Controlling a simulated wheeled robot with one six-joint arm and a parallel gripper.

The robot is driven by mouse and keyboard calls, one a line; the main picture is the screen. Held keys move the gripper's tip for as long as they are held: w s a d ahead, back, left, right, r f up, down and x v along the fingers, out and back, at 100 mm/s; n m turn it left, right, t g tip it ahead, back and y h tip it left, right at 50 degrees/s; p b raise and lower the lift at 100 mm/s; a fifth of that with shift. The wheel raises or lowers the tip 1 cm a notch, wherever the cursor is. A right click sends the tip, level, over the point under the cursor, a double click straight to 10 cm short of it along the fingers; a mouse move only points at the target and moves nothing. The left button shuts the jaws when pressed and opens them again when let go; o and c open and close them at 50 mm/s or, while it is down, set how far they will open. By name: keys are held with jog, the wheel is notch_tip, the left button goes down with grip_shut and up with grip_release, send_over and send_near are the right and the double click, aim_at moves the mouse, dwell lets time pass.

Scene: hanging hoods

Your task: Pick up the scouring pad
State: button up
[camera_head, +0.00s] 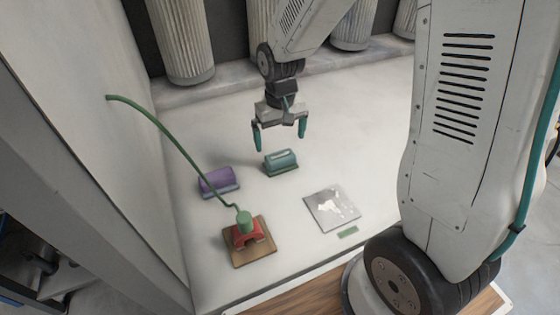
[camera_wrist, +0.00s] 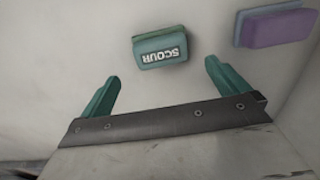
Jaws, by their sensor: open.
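The scouring pad (camera_head: 280,161) is a small teal-green block on the pale work surface. In the wrist view the pad (camera_wrist: 160,48) shows white lettering reading "SCOUR" upside down. My gripper (camera_head: 281,140) hangs above the pad, pointing down, with its two teal fingers apart and nothing between them. In the wrist view the fingers of my gripper (camera_wrist: 165,88) show at left and right, and the pad lies beyond them, apart from both.
A purple block (camera_head: 219,182) lies left of the pad; it also shows in the wrist view (camera_wrist: 274,25). A red device with a green hose (camera_head: 246,233) stands on a brown base in front. A shiny square plate (camera_head: 332,208) and a small green strip (camera_head: 348,232) lie at right. Ribbed columns (camera_head: 182,40) stand behind.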

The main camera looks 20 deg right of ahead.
aim_at(280, 155)
notch_tip(280, 155, down, 8)
jog(key=shift+s+r, duration=0.15)
jog(key=shift+r, duration=0.1)
jog(key=c, duration=0.9)
